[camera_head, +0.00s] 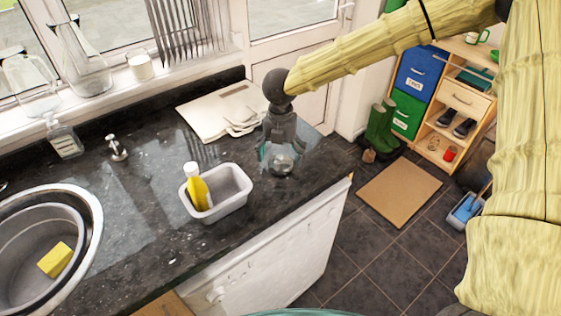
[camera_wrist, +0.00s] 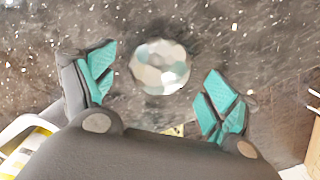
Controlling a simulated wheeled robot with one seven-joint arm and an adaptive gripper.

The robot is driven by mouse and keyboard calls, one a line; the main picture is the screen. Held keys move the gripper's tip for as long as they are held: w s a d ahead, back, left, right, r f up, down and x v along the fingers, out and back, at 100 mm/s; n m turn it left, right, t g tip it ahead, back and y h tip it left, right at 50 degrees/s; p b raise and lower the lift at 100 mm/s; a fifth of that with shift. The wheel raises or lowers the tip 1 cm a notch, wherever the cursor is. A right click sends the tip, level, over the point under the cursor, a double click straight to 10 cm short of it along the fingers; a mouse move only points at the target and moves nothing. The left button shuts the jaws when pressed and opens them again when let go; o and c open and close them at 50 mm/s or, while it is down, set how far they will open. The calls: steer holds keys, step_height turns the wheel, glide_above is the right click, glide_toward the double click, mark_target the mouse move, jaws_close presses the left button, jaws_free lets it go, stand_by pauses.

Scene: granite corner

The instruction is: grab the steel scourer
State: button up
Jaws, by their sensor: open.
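The steel scourer is a round, silvery, faceted lump (camera_wrist: 160,67) on the dark speckled granite counter. In the head view the scourer (camera_head: 281,164) lies near the counter's front edge, partly behind my fingers. My gripper (camera_head: 280,153) points down above it, with teal pads on its fingers. In the wrist view my gripper (camera_wrist: 163,84) is open, one finger on each side of the scourer and slightly below it in the picture. Clear counter shows between the scourer and both fingers, and neither touches it.
A grey tub (camera_head: 236,197) with a yellow bottle (camera_head: 199,190) stands left of my gripper. Pale boards (camera_head: 220,110) lie behind it. A round sink (camera_head: 95,225) with a yellow sponge (camera_head: 55,260) is at far left. The counter ends just right of my gripper.

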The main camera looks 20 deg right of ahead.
steer(key=shift+f, duration=1.2)
steer(key=c, duration=0.9)
steer(key=shift+r, duration=0.1)
